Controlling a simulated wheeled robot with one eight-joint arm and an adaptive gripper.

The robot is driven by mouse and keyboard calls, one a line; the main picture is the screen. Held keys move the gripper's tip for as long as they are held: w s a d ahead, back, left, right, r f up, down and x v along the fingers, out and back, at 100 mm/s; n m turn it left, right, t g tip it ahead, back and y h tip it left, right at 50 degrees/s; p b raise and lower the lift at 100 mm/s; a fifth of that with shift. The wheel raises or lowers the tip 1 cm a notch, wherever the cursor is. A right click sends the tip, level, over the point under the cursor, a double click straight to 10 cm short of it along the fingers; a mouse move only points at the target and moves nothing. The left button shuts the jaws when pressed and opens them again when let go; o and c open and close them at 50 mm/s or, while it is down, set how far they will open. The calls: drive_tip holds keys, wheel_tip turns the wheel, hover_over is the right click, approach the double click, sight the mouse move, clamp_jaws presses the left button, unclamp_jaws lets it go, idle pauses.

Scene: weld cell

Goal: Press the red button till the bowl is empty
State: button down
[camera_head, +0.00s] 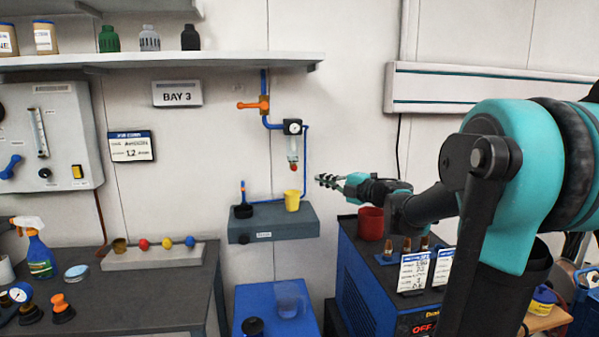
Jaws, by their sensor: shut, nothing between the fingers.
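The red button (294,168) is a small red knob at the bottom of the clear filter bowl (293,147), under a round gauge on the wall piping. The bowl is small in view; its liquid level is hard to tell. A yellow cup (292,201) stands below the button on a grey wall shelf (272,226). My gripper (321,181) is shut and empty. It points left, to the right of the button and slightly lower in the picture, apart from it.
An orange valve handle (252,105) sits on the blue pipe upper left of the bowl. A blue-handled tool (243,190) stands left of the cup. A red mug (371,224) and signs stand on the blue machine (352,270) below my arm.

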approach(294, 168)
drive_tip(key=w+a, duration=0.3)
drive_tip(key=a, duration=0.2)
drive_tip(key=shift+w+a+f, duration=0.15)
drive_tip(key=shift+w, duration=0.25)
